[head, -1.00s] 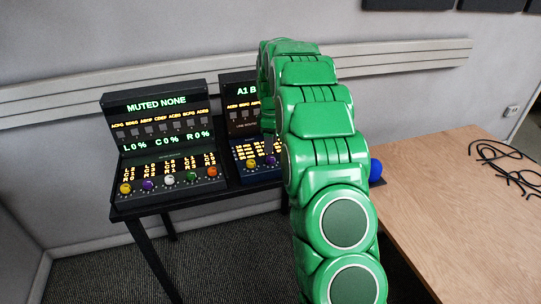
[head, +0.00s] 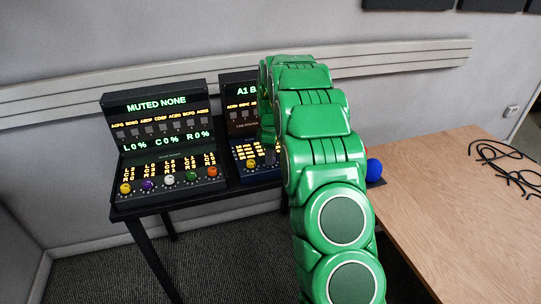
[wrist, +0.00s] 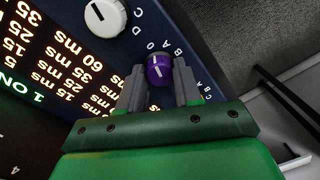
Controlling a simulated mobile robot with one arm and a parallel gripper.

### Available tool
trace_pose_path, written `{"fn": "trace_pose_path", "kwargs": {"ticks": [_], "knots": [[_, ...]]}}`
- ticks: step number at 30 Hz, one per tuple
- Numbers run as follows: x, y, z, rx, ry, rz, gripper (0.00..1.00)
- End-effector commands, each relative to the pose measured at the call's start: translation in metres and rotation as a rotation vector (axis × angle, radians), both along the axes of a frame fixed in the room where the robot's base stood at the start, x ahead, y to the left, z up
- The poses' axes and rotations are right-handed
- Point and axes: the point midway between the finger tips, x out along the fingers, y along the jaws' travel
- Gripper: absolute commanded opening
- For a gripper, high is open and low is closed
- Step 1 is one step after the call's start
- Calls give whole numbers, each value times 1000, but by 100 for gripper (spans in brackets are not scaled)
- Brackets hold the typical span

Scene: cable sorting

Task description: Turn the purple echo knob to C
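The purple knob (wrist: 158,68) with a white pointer line is in the wrist view, on a dark blue panel (wrist: 205,38) lettered around it with A, B, C and D. My gripper (wrist: 160,70) has one grey finger on each side of this knob, and both appear to touch it. The exact letter its pointer lines up with is hard to read. In the head view my arm hides this knob and my gripper, on the right console (head: 240,103).
A white knob (wrist: 103,16) sits close by in the wrist view. In the head view the left console (head: 158,150) has several coloured knobs, one purple (head: 149,184). A blue ball (head: 374,170) and a wooden table (head: 450,220) with black cables (head: 505,165) are at right.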

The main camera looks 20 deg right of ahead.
Motion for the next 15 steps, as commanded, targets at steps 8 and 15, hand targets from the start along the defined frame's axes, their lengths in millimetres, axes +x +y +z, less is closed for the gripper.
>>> {"fn": "trace_pose_path", "kwargs": {"ticks": [8,15], "knots": [[0,0,0,0,0,-8,3],[0,0,0,0,0,-87,3]]}}
